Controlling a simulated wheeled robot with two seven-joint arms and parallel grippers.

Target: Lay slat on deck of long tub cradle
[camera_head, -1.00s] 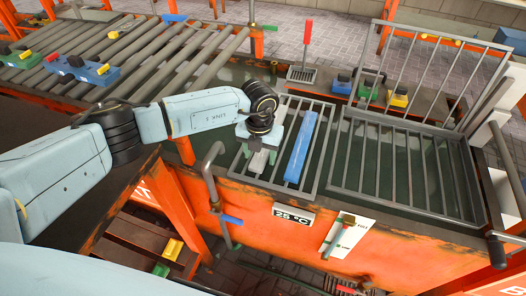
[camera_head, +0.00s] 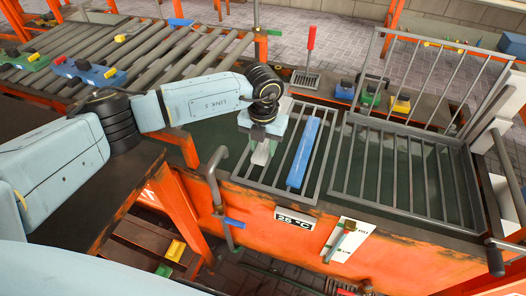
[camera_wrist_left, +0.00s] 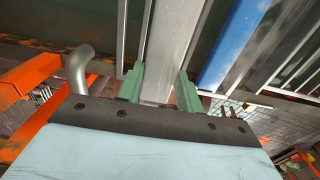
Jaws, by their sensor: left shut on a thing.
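My left gripper (camera_head: 262,151) is over the left part of the long tub cradle (camera_head: 275,193), a dark metal frame with long bars. In the wrist view its green fingers (camera_wrist_left: 160,82) are shut on a grey slat (camera_wrist_left: 172,45), which runs away from the gripper. In the head view the gripper and wrist hide much of this slat. A blue slat (camera_head: 304,152) lies lengthwise on the cradle to the right of the gripper, apart from it; it also shows in the wrist view (camera_wrist_left: 232,40). I cannot tell whether the grey slat touches the bars. My right gripper is not in view.
The cradle is at an orange tank (camera_head: 265,215) with dark green liquid. A second grate (camera_head: 395,205) lies to the right, with a raised barred panel (camera_head: 440,75) behind it. A bent grey pipe (camera_head: 212,170) stands near the left front. A roller conveyor (camera_head: 150,60) is behind.

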